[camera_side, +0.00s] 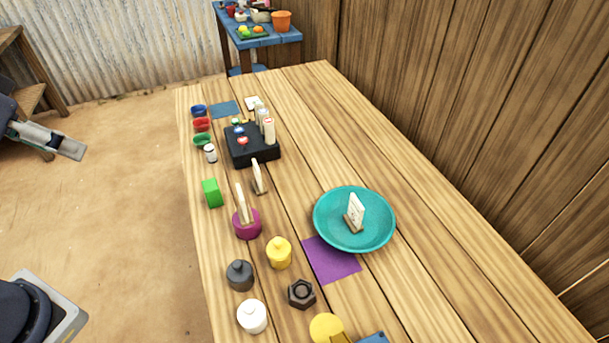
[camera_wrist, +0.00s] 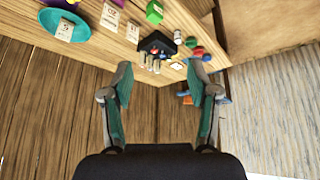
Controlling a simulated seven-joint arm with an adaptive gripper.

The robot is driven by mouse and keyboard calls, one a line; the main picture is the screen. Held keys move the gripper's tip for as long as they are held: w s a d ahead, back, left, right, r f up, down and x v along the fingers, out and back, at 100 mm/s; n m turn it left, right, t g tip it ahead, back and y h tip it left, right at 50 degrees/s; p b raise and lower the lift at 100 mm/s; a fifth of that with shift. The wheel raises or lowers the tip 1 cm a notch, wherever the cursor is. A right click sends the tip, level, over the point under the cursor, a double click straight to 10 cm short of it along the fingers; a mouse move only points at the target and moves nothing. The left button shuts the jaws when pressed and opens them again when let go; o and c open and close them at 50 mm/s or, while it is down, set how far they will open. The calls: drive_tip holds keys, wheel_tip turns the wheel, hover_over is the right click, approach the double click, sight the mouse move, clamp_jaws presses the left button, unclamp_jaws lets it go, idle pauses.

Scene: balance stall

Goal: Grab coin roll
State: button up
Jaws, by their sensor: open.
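No thing in view is plainly marked as the coin roll. The likeliest are the small cream upright pieces (camera_side: 268,130) at the right edge of a black block (camera_side: 252,152), too small to make out surely. In the wrist view the cream pieces (camera_wrist: 150,62) show beyond the fingertips, beside the black block (camera_wrist: 158,43). My gripper (camera_wrist: 160,86) is open, with nothing between its teal fingers, well away from the table. In the side view, part of my arm shows at the left edge, off the table.
A teal plate (camera_side: 325,232) holds a small white card on a stand. Yellow (camera_side: 279,254), dark grey (camera_side: 240,276) and white (camera_side: 252,317) knobbed weights, a hex nut (camera_side: 301,294) and a green block (camera_side: 211,193) stand nearer. The table's right side is clear.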

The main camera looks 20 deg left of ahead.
drive_tip(key=w+r+n+t, duration=0.1)
drive_tip(key=w+r, duration=0.3)
drive_tip(key=n+g+y, duration=0.2)
drive_tip(key=n+g, duration=0.1)
drive_tip(key=n, duration=0.1)
hover_over(209, 147)
drive_tip(key=s+d, duration=0.4)
drive_tip(key=s, duration=0.1)
wheel_tip(209, 147, down, 22)
drive_tip(key=x, duration=0.9)
drive_tip(key=shift+s+a+f, duration=0.1)
drive_tip(key=shift+a+f, duration=0.15)
drive_tip(key=shift+f, duration=0.1)
drive_tip(key=x, duration=0.5)
drive_tip(key=shift+a+f, duration=0.25)
drive_tip(key=shift+a, duration=0.2)
